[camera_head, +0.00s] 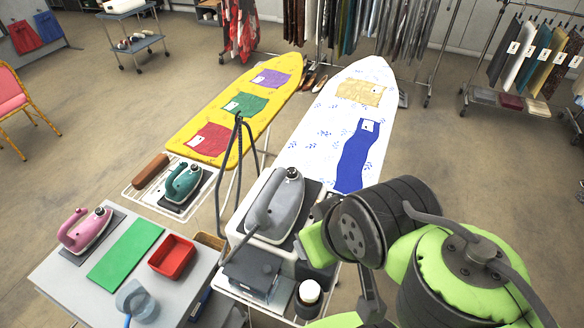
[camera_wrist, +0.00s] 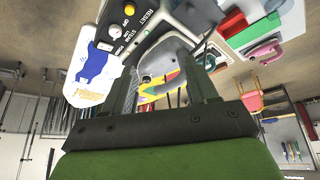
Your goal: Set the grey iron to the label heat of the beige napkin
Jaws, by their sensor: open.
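The grey iron (camera_head: 273,205) rests on a dark pad on its stand, with a dark round dial (camera_head: 292,174) on top near its front end. The dial's setting is too small to read. The beige napkin (camera_head: 352,92) lies on the white patterned ironing board, with a small white label (camera_head: 377,90) at its right side; the label's marks are unreadable. The napkin also shows in the wrist view (camera_wrist: 86,97). My gripper (camera_wrist: 165,88) is open, with nothing clearly between its fingers. In the head view its green body is right of the iron, with its fingertips hidden.
A panel marked RESET and STEAM (camera_wrist: 150,28) is close in the wrist view. A teal iron (camera_head: 184,183) and pink iron (camera_head: 84,228) stand left. A blue cloth (camera_head: 355,160) shares the white board (camera_head: 325,115). The red tray (camera_head: 172,257) is on the side table.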

